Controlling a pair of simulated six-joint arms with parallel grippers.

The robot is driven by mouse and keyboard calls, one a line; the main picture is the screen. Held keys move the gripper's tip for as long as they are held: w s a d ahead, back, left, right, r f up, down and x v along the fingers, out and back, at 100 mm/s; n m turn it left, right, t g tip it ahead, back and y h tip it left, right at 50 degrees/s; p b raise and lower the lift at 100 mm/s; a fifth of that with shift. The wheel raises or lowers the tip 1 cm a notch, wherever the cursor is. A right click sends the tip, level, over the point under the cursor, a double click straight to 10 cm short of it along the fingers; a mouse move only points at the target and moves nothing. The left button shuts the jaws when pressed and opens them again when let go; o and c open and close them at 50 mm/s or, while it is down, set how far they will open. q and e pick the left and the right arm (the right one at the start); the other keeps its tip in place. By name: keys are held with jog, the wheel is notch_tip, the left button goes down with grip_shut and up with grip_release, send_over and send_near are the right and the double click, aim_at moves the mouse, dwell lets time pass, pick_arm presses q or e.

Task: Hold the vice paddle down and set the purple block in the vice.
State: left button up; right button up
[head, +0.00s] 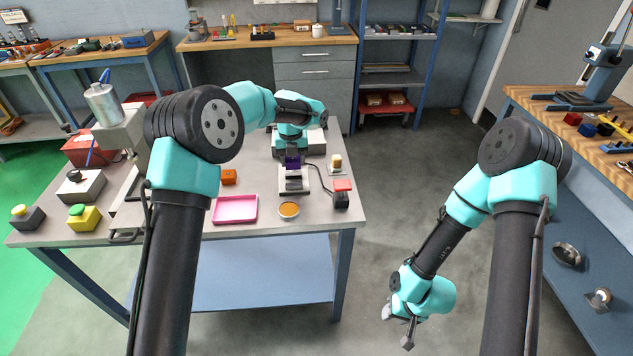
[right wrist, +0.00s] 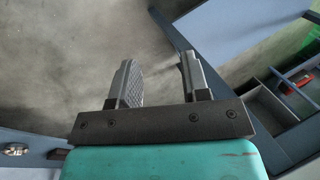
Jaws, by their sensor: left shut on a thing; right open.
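The grey vice (head: 294,181) stands on the cart top near its right side. The purple block (head: 292,161) is at my left gripper (head: 292,152), which is shut on it directly over the vice. The gripper partly hides the block, and I cannot tell whether it touches the vice jaws. The paddle (head: 342,187), a red pad on a black base, sits right of the vice with a dark cable between them. My right gripper (head: 397,328) is open and empty, low beside the cart's right side, away from the paddle. Its two spread fingers show in the right wrist view (right wrist: 158,78).
A pink tray (head: 235,209), an orange block (head: 229,177) and a round dish (head: 289,209) lie near the vice. A small tan-topped item (head: 336,162) stands behind the paddle. Button boxes (head: 83,217) are at the left. Open floor separates the cart from the right bench (head: 565,130).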

dwell(0.3)
